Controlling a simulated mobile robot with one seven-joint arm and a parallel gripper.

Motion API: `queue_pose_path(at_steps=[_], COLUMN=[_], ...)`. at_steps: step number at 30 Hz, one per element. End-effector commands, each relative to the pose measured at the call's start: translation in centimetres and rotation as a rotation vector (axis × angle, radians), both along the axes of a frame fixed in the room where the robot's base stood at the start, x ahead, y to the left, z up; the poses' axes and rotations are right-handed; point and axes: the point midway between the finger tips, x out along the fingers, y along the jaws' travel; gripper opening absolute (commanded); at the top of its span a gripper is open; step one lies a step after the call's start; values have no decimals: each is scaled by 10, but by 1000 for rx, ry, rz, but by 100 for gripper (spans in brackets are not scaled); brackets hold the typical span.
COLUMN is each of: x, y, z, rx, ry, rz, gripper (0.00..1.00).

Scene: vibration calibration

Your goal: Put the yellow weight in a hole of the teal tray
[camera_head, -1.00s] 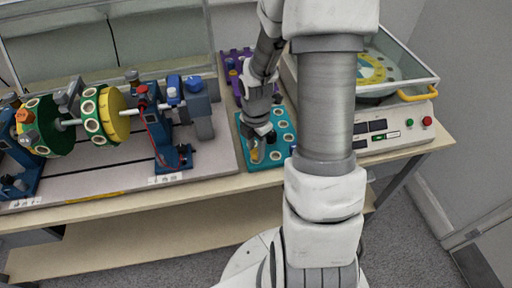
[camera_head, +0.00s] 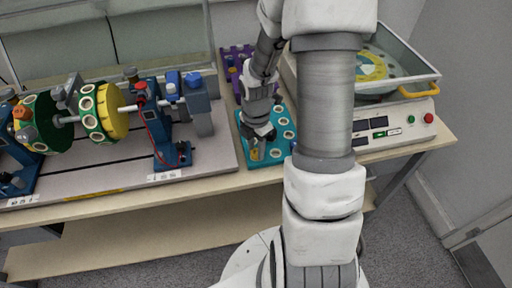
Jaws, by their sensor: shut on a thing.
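The teal tray (camera_head: 282,151) lies on the table at the centre, with several round holes showing on its right side and front. My gripper (camera_head: 257,141) is over the tray's left part, pointing down. It is shut on the yellow weight (camera_head: 254,154), a small piece showing just below the fingers at the tray's front left. The weight looks upright. I cannot tell whether its lower end is in a hole or just above the tray. My arm hides part of the tray's right edge.
A purple tray (camera_head: 229,64) with small pieces lies behind. A rotor machine (camera_head: 105,112) with green and yellow discs stands at left. A white balancing device (camera_head: 395,131) with a clear lid and an orange handle (camera_head: 419,92) stands at right. The table's front edge (camera_head: 150,198) is close.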

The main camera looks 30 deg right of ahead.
Motion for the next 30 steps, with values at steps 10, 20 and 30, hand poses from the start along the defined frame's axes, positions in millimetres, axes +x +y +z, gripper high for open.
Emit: queue_pose_path(at_steps=[10, 20, 30], x=[0, 0, 1], y=[0, 0, -1], z=[-3, -3, 35], rx=[0, 0, -2], ry=[0, 0, -6], rz=[0, 0, -2], gripper=[53, 72, 72])
